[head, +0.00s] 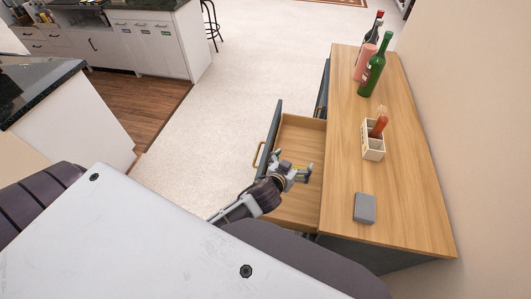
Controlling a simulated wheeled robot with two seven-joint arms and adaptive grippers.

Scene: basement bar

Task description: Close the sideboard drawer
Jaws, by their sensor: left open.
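The sideboard (405,170) has a light wood top and stands along the wall at the right. Its drawer (299,135) is pulled well out to the left, with an empty-looking wooden inside. The drawer's dark blue front (272,130) carries a brass handle (257,156). My left gripper (303,171) is open and empty, over the near part of the drawer's inside, between the drawer front and the sideboard top. I cannot tell whether it touches the drawer. My left forearm hides the near end of the drawer front. My right gripper is not in view.
On the sideboard top stand a green bottle (373,72), a pink bottle (364,62), a dark bottle behind it, a small caddy (373,146) holding a reddish bottle, and a grey box (365,208). Another dark front (322,90) lies beyond the drawer. Pale floor (240,75) left of it is clear.

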